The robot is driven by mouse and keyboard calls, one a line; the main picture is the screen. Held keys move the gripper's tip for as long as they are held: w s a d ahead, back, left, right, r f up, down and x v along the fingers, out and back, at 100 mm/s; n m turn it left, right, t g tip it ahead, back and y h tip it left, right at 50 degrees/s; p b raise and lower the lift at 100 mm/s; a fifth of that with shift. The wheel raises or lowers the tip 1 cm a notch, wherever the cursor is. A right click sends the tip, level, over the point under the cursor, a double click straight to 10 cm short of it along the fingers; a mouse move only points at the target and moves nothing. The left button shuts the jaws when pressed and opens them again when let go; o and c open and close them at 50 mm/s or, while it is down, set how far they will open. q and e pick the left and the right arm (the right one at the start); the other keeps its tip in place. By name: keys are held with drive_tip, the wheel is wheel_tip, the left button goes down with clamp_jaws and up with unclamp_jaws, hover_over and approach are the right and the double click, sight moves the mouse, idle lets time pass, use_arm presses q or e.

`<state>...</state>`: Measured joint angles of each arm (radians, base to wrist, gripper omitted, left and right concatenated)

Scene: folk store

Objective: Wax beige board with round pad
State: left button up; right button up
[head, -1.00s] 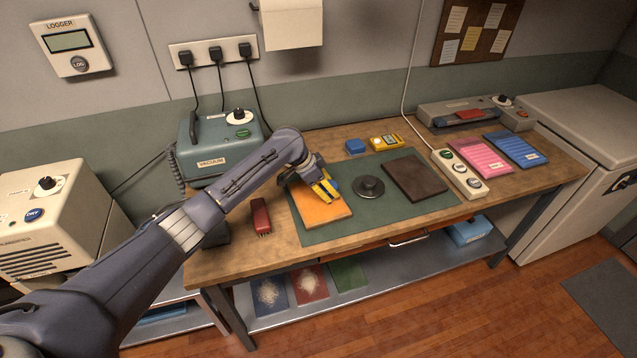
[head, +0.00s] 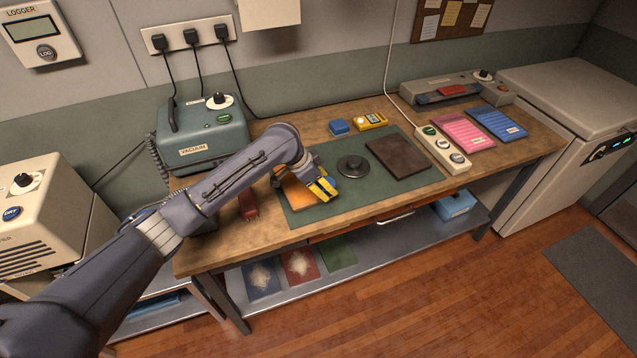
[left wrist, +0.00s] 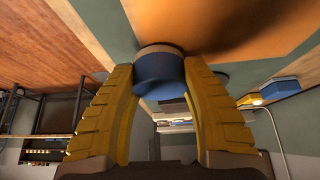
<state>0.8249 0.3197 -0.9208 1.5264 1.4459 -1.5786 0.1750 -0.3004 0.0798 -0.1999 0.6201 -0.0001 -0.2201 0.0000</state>
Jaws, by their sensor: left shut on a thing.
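The beige board, which looks orange-tan, (head: 298,197) lies flat on the green mat (head: 345,205). It fills the top of the left wrist view (left wrist: 225,22). My left gripper (head: 322,188) has yellow fingers and is over the board's right part. It is shut on the round pad (left wrist: 160,78), a blue disc with a pale layer toward the board. The pad appears to be against the board near its edge; exact contact is hard to tell. In the head view the gripper hides most of the pad. My right gripper is in neither view.
Right of the board are a dark round tin (head: 352,166) and a dark brown slab (head: 398,156). A red tool (head: 248,204) lies to the left. Behind are a blue block (head: 339,127), a yellow meter (head: 371,121) and a vacuum unit (head: 205,130).

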use_arm(q)
drive_tip(key=shift+r, duration=3.65)
